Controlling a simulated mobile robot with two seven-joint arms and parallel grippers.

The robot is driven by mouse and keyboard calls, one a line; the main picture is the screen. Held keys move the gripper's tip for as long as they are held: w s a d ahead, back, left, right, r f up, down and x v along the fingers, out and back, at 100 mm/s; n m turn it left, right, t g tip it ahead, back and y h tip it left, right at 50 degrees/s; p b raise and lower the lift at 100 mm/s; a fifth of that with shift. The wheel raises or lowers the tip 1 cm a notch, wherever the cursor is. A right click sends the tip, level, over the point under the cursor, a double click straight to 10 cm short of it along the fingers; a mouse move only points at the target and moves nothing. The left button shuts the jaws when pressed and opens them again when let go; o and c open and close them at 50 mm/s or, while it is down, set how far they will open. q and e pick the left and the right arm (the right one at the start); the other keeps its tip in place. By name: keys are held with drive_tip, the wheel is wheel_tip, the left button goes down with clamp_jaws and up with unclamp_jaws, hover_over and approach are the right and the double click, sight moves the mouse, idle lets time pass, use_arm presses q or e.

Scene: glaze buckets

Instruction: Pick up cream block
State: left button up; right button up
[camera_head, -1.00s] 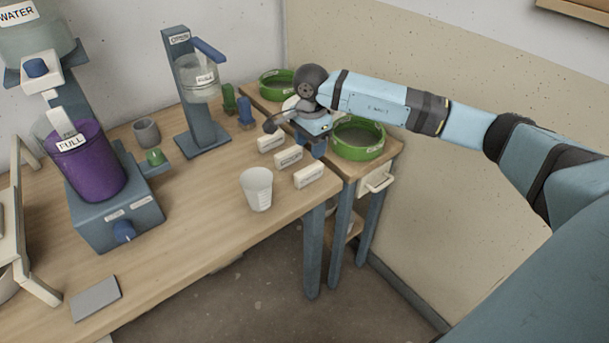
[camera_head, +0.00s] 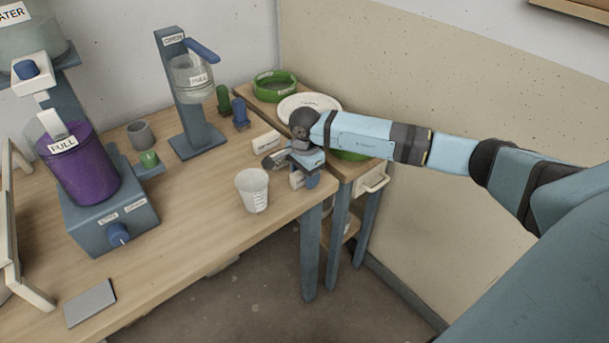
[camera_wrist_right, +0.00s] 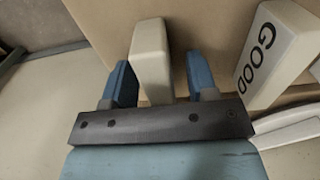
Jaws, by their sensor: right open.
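My right gripper (camera_head: 305,178) is open and low over the front right part of the table. In the right wrist view its two blue fingers (camera_wrist_right: 161,78) stand on either side of a plain cream block (camera_wrist_right: 150,48), with a gap visible on the right. In the head view a cream block (camera_head: 296,180) shows partly beside the gripper, and another cream block (camera_head: 266,142) lies farther back. A block marked GOOD (camera_wrist_right: 275,52) lies right of the fingers in the wrist view. My left gripper is not in view.
A clear cup (camera_head: 252,190) stands left of the gripper. Blue and green small items (camera_head: 240,112) stand behind. A white dish (camera_head: 309,104) and green basins (camera_head: 274,86) are on the side table. A purple bucket (camera_head: 80,170) stands left. The table's front middle is clear.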

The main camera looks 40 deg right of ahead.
clamp_jaws()
drive_tip(key=shift+r, duration=0.1)
